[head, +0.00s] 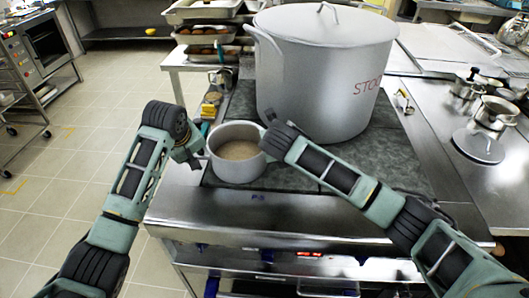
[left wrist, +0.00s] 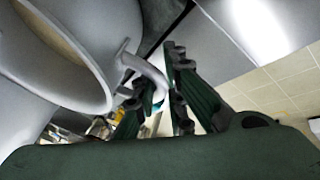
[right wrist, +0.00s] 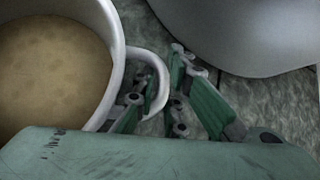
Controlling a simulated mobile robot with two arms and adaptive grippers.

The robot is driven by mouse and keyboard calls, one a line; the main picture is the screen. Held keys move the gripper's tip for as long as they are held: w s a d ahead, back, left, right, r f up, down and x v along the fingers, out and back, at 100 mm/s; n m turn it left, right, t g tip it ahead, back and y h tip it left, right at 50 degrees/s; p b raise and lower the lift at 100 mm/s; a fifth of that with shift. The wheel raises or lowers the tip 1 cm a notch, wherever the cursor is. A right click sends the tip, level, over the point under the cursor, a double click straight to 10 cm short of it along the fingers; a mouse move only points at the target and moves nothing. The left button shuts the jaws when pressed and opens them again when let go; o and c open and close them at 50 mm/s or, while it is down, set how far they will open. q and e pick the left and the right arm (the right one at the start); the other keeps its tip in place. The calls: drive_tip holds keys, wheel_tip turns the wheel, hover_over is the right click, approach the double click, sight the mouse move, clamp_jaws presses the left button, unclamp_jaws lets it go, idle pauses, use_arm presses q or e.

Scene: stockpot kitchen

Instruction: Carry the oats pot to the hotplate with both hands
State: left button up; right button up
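The oats pot (head: 238,168) is a grey two-handled pot with beige contents, upright at the front left of the dark mottled cooking surface (head: 300,177). I cannot tell whether its base touches.
A huge stockpot (head: 322,80) stands right behind the oats pot. Trays of food (head: 208,50) are stacked at the back left. Tiled floor (head: 60,150) is clear at left.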

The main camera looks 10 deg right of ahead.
use_arm(q)
drive_tip(key=o, duration=0.3)
drive_tip(key=shift+s+r, duration=0.1)
use_arm(e)
drive_tip(key=shift+o, duration=1.4)
drive_tip(key=shift+s+r, duration=0.1)
drive_tip(key=shift+r, duration=0.05)
drive_tip(key=shift+a, duration=0.1)
use_arm(q)
drive_tip(key=v, duration=1.1)
drive_tip(key=shift+s+r, duration=0.15)
drive_tip(key=shift+r, duration=0.2)
use_arm(e)
drive_tip(key=v, duration=1.2)
